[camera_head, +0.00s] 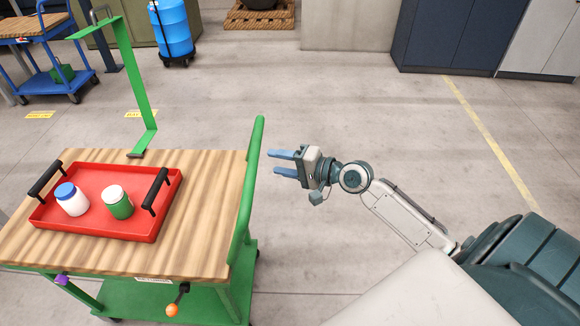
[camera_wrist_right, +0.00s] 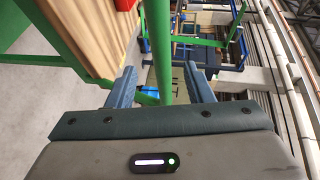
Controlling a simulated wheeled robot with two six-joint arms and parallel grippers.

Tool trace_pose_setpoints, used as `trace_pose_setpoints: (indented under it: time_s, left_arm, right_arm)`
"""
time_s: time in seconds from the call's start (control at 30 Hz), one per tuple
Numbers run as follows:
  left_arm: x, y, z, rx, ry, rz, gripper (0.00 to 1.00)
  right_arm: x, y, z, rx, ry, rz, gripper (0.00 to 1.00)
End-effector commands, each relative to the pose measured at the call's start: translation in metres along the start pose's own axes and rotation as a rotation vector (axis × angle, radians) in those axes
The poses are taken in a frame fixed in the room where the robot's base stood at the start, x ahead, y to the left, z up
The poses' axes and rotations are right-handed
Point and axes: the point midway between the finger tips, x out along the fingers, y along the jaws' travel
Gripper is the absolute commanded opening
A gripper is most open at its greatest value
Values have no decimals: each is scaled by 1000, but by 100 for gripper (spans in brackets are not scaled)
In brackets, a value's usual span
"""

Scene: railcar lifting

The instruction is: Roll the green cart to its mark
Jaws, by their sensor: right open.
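The green cart has a wooden top (camera_head: 205,215), a lower green deck (camera_head: 190,300) and a green handle bar (camera_head: 247,190) along its right side. My right gripper (camera_head: 272,162) is open and empty, its blue fingers pointing left at the handle from just right of it. In the right wrist view the handle bar (camera_wrist_right: 160,45) appears between the open fingers; I cannot tell whether it lies within their reach. Two yellow floor labels (camera_head: 40,114) (camera_head: 135,113) lie beyond the cart; their text is too small to read surely. My left gripper is not in view.
A red tray (camera_head: 150,226) on the cart holds a blue-lidded jar (camera_head: 72,203) and a green jar with a white lid (camera_head: 118,205). A blue cart (camera_head: 50,82) and a blue barrel (camera_head: 172,28) stand behind. Open floor (camera_head: 350,110) extends beyond my right arm to cabinets.

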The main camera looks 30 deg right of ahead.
Motion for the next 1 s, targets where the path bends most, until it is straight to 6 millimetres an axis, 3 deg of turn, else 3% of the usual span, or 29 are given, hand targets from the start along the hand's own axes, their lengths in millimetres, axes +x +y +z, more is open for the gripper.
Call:
trace_pose_setpoints:
  time_s: [0.3,0.9,1.0]
  left_arm:
    - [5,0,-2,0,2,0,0]
    - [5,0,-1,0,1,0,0]
    - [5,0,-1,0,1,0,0]
  right_arm:
    - [-25,1,0,-2,0,2,47]
    - [-27,0,0,0,0,0,47]
    - [-26,8,-4,-6,13,10,47]
